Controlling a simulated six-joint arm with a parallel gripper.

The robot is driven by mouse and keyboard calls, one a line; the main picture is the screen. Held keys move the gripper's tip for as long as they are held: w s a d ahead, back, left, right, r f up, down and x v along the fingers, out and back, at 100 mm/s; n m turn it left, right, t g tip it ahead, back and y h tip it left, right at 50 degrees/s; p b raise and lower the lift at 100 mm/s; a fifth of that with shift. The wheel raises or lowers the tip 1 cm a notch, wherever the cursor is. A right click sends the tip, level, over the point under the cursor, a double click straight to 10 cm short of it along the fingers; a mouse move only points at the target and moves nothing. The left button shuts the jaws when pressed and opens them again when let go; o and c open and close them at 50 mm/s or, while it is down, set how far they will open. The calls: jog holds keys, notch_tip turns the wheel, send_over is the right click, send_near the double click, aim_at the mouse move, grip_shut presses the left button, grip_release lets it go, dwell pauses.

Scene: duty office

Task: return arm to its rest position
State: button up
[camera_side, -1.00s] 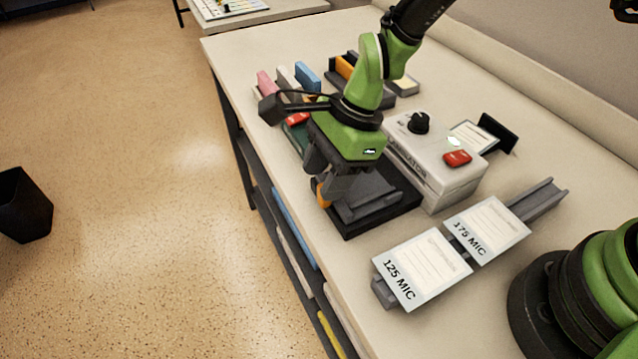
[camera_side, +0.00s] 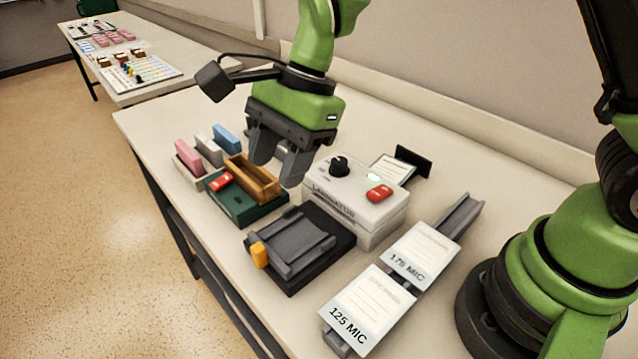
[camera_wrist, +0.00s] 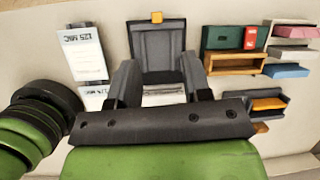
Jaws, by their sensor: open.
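My gripper (camera_side: 278,167) is open, with nothing seen between its fingers.
Below are a white laminator (camera_side: 358,205), a black device with an orange tab (camera_side: 259,256), and a green tray (camera_side: 238,208) with a wooden box (camera_side: 252,180). Cards marked 125 MIC (camera_side: 368,305) and 175 MIC (camera_side: 424,250) lie right. Pink (camera_side: 188,157), grey and blue blocks stand left.

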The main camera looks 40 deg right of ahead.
jog(key=s+d+r+n+t, duration=0.3)
jog(key=s+d+r+n, duration=0.4)
jog(key=r, duration=0.4)
jog(key=s+d+r+n+t+h, duration=0.2)
jog(key=s+d+n, duration=0.3)
jog(key=s, duration=0.4)
jog(key=shift+s+d+r+t+h, duration=0.2)
jog(key=shift+s+d+t+h, duration=0.15)
jog(key=shift+d+t, duration=0.35)
